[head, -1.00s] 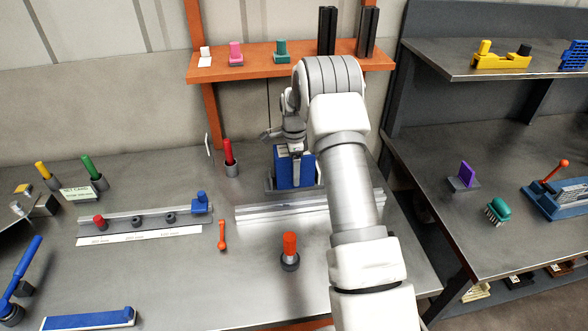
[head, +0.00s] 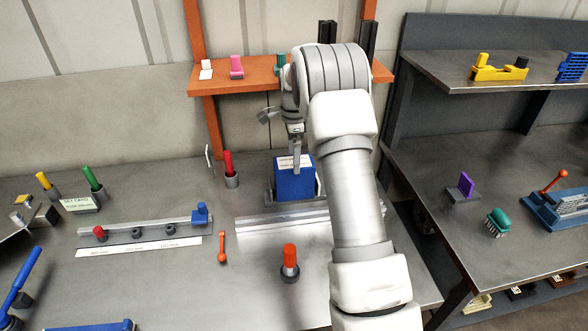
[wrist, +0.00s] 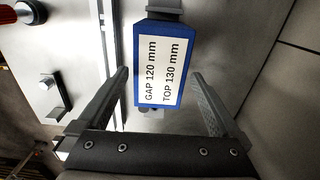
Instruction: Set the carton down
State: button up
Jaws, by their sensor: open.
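The blue carton (head: 292,184) stands upright at the back of the metal bench, behind the silver rail, with grey parts close around its base. Its white top label shows in the wrist view, where the carton (wrist: 187,95) reads "GAP 120 mm" and "TOP 130 mm". My gripper (head: 296,171) is above the carton in the head view. In the wrist view, the fingers of my gripper (wrist: 161,77) are spread wide, with clear space between each finger and the carton. The carton's underside is hidden.
An orange shelf (head: 262,79) with small pegs hangs above and behind. A silver rail (head: 270,223) lies in front of the carton. A red peg (head: 229,165) stands to its left and an orange-red peg (head: 290,256) in front. Bare bench lies at front centre.

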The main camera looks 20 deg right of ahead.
notch_tip(320, 180, up, 2)
jog(key=s+a+r+n+t, duration=0.1)
jog(key=s+a+r+n, duration=0.3)
jog(key=s+r, duration=0.4)
jog(key=s+a+r+n+t, duration=0.25)
jog(key=s+r+n, duration=0.3)
jog(key=r, duration=0.35)
jog(key=s+a+n, duration=0.2)
jog(key=s+n, duration=0.1)
jog(key=s, duration=0.4)
jog(key=s+a+n+t, duration=0.1)
jog(key=s+n, duration=0.3)
jog(key=s, duration=0.4)
jog(key=s+a+n+t, duration=0.1)
jog(key=s+a+n, duration=0.1)
jog(key=s, duration=0.5)
jog(key=shift+s+a+r+n, duration=0.3)
jog(key=shift+a+n, duration=0.1)
jog(key=shift+n, duration=0.45)
jog(key=shift+d, duration=0.1)
